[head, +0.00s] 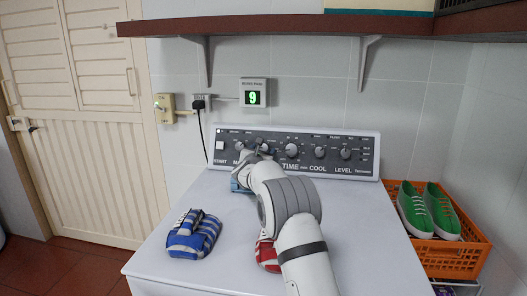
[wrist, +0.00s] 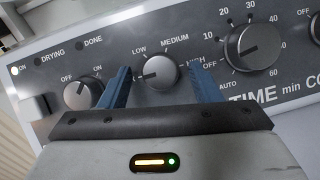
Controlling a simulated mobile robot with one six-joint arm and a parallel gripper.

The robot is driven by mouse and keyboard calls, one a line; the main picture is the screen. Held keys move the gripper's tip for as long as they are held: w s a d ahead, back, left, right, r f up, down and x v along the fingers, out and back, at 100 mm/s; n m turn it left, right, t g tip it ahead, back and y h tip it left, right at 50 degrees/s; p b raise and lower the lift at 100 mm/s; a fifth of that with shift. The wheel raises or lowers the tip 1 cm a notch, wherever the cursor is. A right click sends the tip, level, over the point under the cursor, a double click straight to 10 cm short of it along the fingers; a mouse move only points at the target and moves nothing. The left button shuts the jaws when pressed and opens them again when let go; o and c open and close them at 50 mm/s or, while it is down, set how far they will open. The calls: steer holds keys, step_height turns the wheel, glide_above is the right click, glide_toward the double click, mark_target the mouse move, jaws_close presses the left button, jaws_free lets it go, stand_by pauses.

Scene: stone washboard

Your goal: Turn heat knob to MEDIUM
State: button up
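The heat knob (wrist: 156,72) is a round grey dial with LOW, MEDIUM and HIGH printed around it. Its white pointer mark faces left, on the LOW side and below that word. In the wrist view my gripper (wrist: 161,74) is open, with one blue finger on each side of the knob and a visible gap at both sides. The control panel (head: 360,153) stands at the back of the white machine. In the head view my arm reaches to the panel, and the heat knob is hard to make out behind my gripper.
The OFF/ON knob (wrist: 81,94) sits close left of my gripper and the TIME knob (wrist: 252,45) close right. An orange crate (head: 462,262) holds green shoes. A shelf (head: 290,25) hangs above.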

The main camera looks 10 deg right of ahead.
steer(key=c, duration=0.9)
steer(key=shift+d, duration=0.15)
steer(key=shift+c, duration=0.4)
